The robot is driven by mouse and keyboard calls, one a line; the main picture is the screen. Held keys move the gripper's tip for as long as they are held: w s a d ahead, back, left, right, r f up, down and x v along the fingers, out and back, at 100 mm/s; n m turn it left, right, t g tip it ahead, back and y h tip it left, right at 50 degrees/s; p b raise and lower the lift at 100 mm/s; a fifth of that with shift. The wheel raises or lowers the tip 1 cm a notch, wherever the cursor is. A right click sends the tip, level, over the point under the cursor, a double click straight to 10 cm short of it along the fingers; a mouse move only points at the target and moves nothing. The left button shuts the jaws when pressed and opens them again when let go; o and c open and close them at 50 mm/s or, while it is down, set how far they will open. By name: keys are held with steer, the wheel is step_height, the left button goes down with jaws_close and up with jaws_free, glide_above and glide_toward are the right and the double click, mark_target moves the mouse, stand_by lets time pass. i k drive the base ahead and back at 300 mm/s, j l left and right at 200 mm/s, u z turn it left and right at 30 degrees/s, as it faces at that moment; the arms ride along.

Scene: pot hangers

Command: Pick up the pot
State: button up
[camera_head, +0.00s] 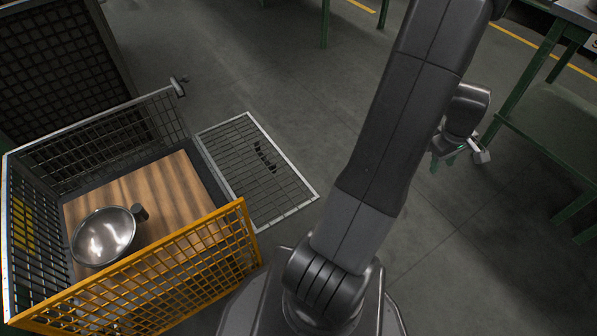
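The pot (104,236) is a shiny metal bowl-shaped vessel with a short dark handle stub at its upper right. It rests on a brown wooden-looking floor at the near left inside a wire-mesh crate (185,267). My gripper (460,157) is far to the right of the pot, on the other side of my arm, above the grey floor. Its fingertips look small and spread apart, with nothing visible between them. My arm hides part of the view beside it.
The crate has an orange mesh near wall and grey mesh other walls; its right side panel (257,171) is folded down flat. A dark mesh rack (62,70) stands behind. Green-legged tables (540,75) stand at the right. Floor between is clear.

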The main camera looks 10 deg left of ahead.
mark_target(107, 235)
steer(key=u, duration=3.8)
